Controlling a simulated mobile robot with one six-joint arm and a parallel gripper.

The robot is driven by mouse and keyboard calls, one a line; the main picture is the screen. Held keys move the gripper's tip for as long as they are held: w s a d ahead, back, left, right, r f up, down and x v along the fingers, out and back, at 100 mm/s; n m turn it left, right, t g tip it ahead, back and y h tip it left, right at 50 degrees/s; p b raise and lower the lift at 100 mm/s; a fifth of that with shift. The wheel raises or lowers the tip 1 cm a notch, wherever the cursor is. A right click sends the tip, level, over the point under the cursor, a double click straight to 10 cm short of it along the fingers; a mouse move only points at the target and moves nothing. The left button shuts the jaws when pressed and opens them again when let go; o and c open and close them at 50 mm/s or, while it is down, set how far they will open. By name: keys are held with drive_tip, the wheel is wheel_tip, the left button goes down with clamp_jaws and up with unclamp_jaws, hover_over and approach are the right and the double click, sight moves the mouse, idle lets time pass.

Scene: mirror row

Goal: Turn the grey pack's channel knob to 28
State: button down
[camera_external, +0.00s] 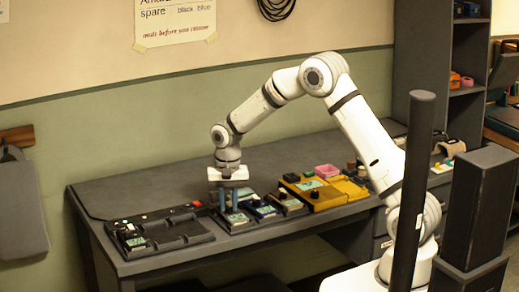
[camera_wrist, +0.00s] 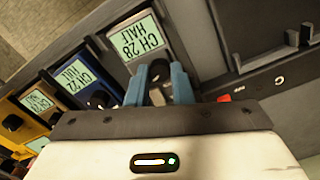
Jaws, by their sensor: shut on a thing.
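The grey pack (camera_external: 238,222) lies on the dark bench, and its grey face (camera_wrist: 122,20) shows in the wrist view. Its lit display (camera_wrist: 132,38) reads CH 28 and HALL, turned over in the picture. My gripper (camera_external: 228,200) points down over the grey pack. In the wrist view my gripper (camera_wrist: 160,82) has one blue finger on each side of the dark channel knob (camera_wrist: 160,70) and is shut on it. The knob's lower part is hidden by the fingers and the gripper body.
A dark charging tray (camera_external: 160,232) with small lights lies to the left. The bench behind the packs is clear. A dark post (camera_external: 412,190) stands in front of the arm.

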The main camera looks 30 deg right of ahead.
sight(229, 207)
drive_tip(key=shift+m, duration=1)
drive_tip(key=c, duration=1.3)
unclamp_jaws()
drive_tip(key=shift+o, duration=0.2)
drive_tip(key=shift+r+b, duration=0.35)
drive_tip(key=shift+r, duration=3.55)
